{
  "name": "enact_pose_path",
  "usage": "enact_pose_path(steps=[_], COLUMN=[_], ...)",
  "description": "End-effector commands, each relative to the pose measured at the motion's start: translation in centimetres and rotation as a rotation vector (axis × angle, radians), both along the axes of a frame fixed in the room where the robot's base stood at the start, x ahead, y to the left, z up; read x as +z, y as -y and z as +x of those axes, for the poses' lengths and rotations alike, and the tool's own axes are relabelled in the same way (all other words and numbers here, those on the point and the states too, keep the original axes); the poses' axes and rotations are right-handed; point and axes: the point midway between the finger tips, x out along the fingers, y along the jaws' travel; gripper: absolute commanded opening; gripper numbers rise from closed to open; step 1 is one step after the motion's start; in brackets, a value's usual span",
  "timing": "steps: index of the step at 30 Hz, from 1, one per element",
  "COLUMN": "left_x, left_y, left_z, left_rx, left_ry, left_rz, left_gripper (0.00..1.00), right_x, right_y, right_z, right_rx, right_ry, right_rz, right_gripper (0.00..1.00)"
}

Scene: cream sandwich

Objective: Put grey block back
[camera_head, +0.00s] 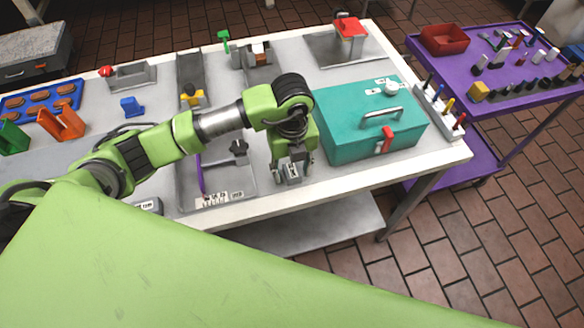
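My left gripper (291,166) hangs pointing down over the front part of the table, just left of the teal box. A small grey block (291,172) with a white label sits between its fingers, and the gripper looks shut on it. The block is close to the tabletop; I cannot tell whether it touches. Another grey piece with a white label (149,205) lies near the front edge, partly hidden by my arm. A grey tray (232,186) with a purple strip stands left of the gripper. My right gripper does not show.
The teal box (350,138) with a handle and red latch stands close to the right. Beyond it are a rack of coloured tools (440,108) and a purple cart (494,85). Bare tabletop (334,176) shows right of the gripper. A grey sink-like tray (330,50) is behind.

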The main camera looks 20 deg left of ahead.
Motion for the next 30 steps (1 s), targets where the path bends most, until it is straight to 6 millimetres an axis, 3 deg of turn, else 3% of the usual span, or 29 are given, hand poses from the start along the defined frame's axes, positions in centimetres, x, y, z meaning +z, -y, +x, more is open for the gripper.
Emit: enact_pose_path(steps=[11,13,24,30], left_x=[0.6,1.1,8.8,11.7], left_y=[0.0,0.0,0.0,0.0], left_z=[0.0,0.1,0.2,0.1], left_rx=[0.001,0.0,0.0,0.001], left_ry=[0.0,0.004,0.006,0.004], left_rz=[0.0,-0.001,-0.001,0.001], left_gripper=[0.44,0.44,0.44,0.44], right_x=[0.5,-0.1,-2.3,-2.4], right_y=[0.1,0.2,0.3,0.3], right_z=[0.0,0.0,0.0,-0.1], right_rx=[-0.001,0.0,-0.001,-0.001], right_ry=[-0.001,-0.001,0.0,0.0], right_rz=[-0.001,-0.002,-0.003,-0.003], right_gripper=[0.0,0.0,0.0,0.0])
